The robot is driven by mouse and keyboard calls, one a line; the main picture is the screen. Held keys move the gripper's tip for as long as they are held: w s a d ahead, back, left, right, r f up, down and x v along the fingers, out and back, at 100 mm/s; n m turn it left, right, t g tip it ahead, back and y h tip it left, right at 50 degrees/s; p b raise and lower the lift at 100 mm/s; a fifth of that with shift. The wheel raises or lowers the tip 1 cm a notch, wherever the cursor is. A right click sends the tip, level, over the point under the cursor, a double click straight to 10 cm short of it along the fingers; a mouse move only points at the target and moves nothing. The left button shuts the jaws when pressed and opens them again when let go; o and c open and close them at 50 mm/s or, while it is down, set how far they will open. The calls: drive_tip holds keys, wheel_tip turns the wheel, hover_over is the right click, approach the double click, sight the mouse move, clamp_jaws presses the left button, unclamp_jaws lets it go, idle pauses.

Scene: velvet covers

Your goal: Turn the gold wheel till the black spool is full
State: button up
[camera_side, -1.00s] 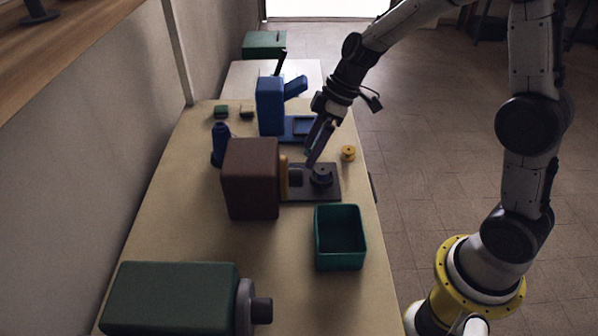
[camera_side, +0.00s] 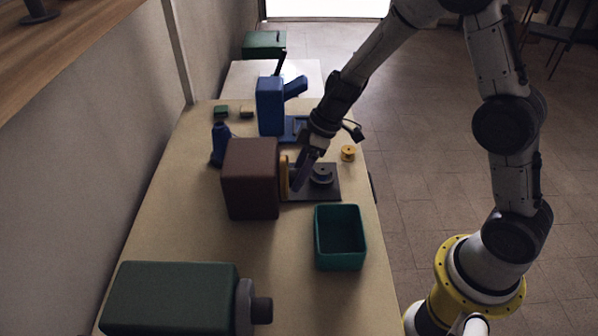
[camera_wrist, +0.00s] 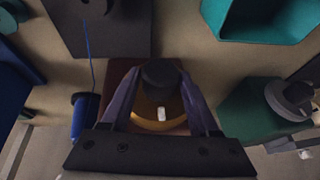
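The gold wheel (camera_side: 284,177) stands upright on the right face of the brown box (camera_side: 250,180). In the wrist view, the wheel (camera_wrist: 150,118) has a white mark and a black knob (camera_wrist: 162,74) at its middle. My gripper (camera_side: 298,188) is at the wheel; its purple fingers (camera_wrist: 160,70) are apart, one on each side of the knob. I cannot tell whether they touch it. The black spool (camera_side: 322,174) stands on the dark plate (camera_side: 330,194) just right of my fingers. A thin blue thread (camera_wrist: 90,60) runs from a blue spool (camera_wrist: 84,118) towards the plate.
An open teal bin (camera_side: 340,262) stands in front of the plate. A gold spool (camera_side: 348,153) lies near the right table edge. A blue machine (camera_side: 271,106) is behind, and a green box with a black knob (camera_side: 262,311) is in front. The table's middle front is clear.

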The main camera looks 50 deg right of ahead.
clamp_jaws()
drive_tip(key=shift+w, duration=0.1)
drive_tip(key=shift+w+d+m+g+y, duration=0.1)
drive_tip(key=shift+m+g+y, duration=0.05)
drive_tip(key=shift+g+y, duration=0.45)
drive_tip(key=shift+w+d+m+g+y, duration=0.1)
drive_tip(key=shift+m+g+y, duration=0.05)
drive_tip(key=shift+g+y, duration=0.4)
drive_tip(key=y, duration=0.1)
drive_tip(key=g+y, duration=0.1)
drive_tip(key=m+g+y, duration=0.1)
drive_tip(key=shift+w+d+f+g, duration=0.1)
drive_tip(key=shift+d+f+g, duration=0.1)
drive_tip(key=shift+f+g, duration=0.05)
drive_tip(key=m+g+y, duration=0.1)
drive_tip(key=g+y, duration=0.1)
drive_tip(key=y, duration=0.1)
drive_tip(key=shift+f, duration=0.2)
drive_tip(key=shift+w+f+m+g+y, duration=0.15)
drive_tip(key=shift+m+g+y, duration=0.5)
drive_tip(key=shift+y, duration=0.9)
drive_tip(key=shift+g, duration=0.25)
